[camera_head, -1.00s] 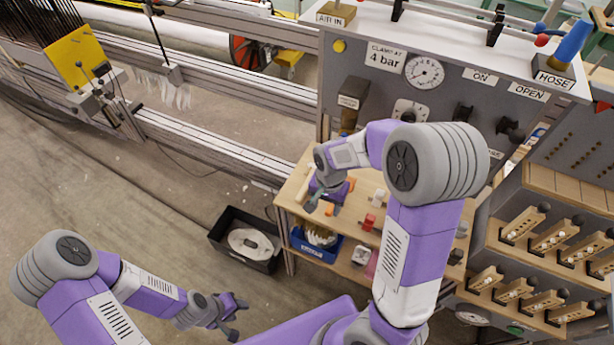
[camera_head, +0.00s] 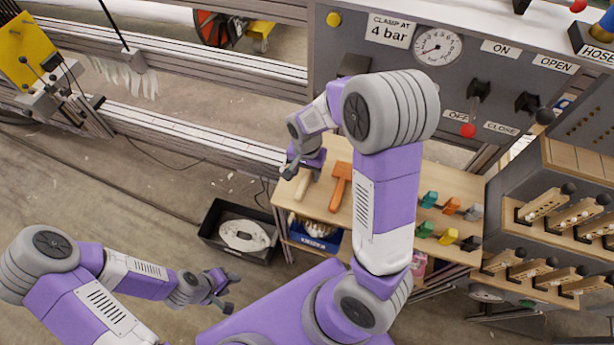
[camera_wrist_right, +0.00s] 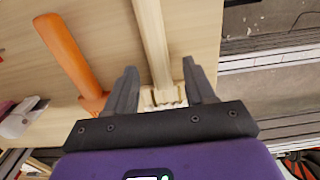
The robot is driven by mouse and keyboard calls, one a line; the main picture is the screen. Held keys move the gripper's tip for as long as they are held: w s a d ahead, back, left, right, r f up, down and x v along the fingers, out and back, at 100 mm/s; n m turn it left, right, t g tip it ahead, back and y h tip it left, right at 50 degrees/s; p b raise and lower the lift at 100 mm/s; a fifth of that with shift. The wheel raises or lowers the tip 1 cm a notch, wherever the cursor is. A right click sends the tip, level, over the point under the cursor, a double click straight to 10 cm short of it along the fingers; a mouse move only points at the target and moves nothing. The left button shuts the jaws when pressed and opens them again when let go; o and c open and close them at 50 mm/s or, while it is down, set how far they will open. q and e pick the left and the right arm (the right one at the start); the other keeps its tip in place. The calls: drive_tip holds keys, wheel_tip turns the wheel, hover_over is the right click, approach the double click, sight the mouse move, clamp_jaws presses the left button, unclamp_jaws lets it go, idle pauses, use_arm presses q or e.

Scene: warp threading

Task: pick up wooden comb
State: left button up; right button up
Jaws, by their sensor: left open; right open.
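A pale wooden tool, which looks like the wooden comb (camera_wrist_right: 152,40), lies on the wooden shelf (camera_wrist_right: 205,25). Its long handle runs away from the gripper in the right wrist view, and a pale toothed or bristled end shows near the gripper's base. The comb (camera_head: 301,188) also shows in the head view, partly under my right gripper (camera_head: 294,168). In the wrist view my right gripper (camera_wrist_right: 160,85) is open, with the comb between its fingers. Contact cannot be told. My left gripper (camera_head: 222,290) is open and empty at the lower left, over the floor.
An orange T-shaped tool (camera_head: 340,182) lies just right of the comb; its handle (camera_wrist_right: 70,55) is close to the gripper's left finger. A blue bin (camera_head: 315,240) sits below the shelf. A black crate (camera_head: 215,215) stands on the floor. Coloured clips (camera_head: 428,200) lie further right.

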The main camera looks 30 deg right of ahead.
drive_tip(key=shift+f, duration=0.5)
clamp_jaws()
drive_tip(key=shift+r, duration=0.1)
